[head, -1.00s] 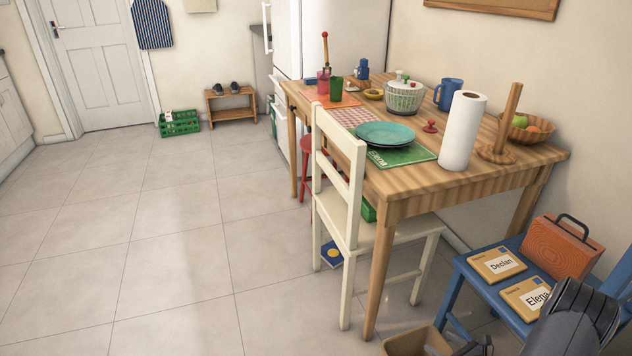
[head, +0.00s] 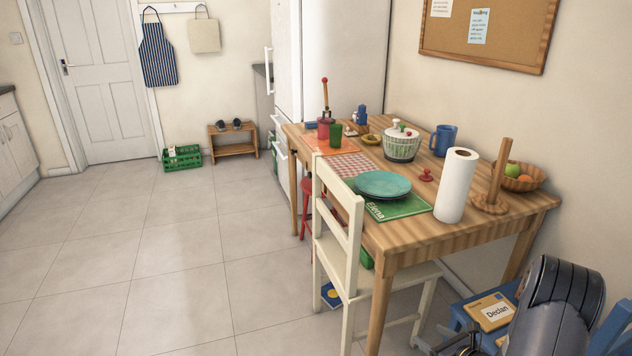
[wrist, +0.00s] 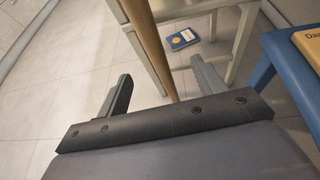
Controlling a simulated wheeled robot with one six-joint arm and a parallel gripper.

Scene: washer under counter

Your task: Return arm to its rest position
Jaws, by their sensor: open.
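My gripper (wrist: 160,85) shows in the wrist view with its two dark fingers spread apart and nothing between them. Beyond the fingers are a wooden table leg, the white chair and the floor. In the head view my arm is folded at the bottom right, in front of the blue chair (head: 465,312), and the fingertips are hard to make out there. The arm hides much of that chair's seat.
The wooden table (head: 420,240) holds plates, a paper towel roll (head: 456,186) and several other items. A white chair (head: 340,230) stands at its front. A blue book (wrist: 182,39) lies on the floor under it. The tiled floor (head: 150,270) at left is clear.

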